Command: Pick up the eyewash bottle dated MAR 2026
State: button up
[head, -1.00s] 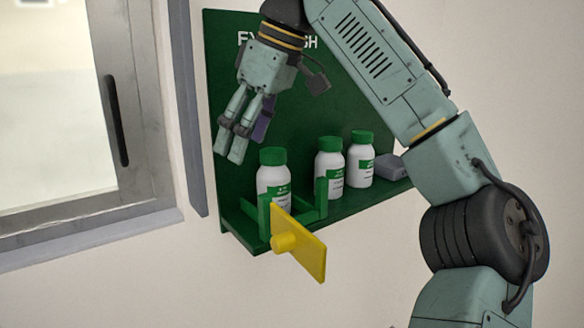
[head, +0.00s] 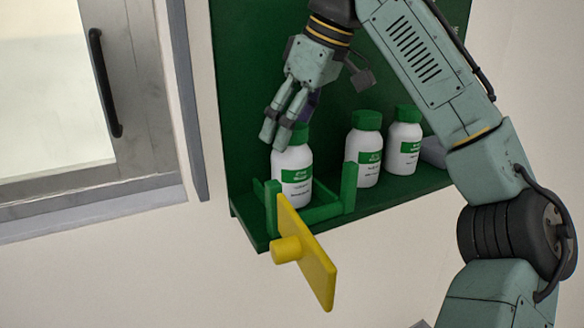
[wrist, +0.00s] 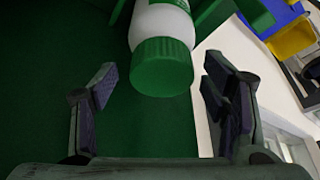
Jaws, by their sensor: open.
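Three white eyewash bottles with green caps and green-and-white labels stand upright on a green shelf (head: 395,202): a left bottle (head: 292,178), a middle bottle (head: 366,160) and a right bottle (head: 404,145). The dates are too small to read. My gripper (head: 285,134) is open at the left bottle's top and partly hides its cap. In the wrist view, a green cap (wrist: 162,68) and white bottle body lie ahead between my spread fingers (wrist: 163,105), with a gap on both sides. Nothing is held.
A green bracket (head: 349,188) surrounds the left bottle's base. A yellow plate with a knob (head: 310,255) juts out in front of it. A grey block (head: 433,152) sits at the shelf's right end. The green back panel (head: 240,110) stands behind. A window frame (head: 160,120) is at left.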

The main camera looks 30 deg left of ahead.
aim_at(292, 165)
jog(key=shift+d+x, duration=0.15)
jog(key=shift+x, duration=1.05)
jog(key=shift+d+x, duration=0.15)
jog(key=shift+x, duration=1)
jog(key=shift+s+f, duration=0.1)
jog(key=shift+f, duration=0.05)
jog(key=shift+c, duration=0.6)
jog(key=c, duration=1.2)
jog(key=shift+o, duration=0.2)
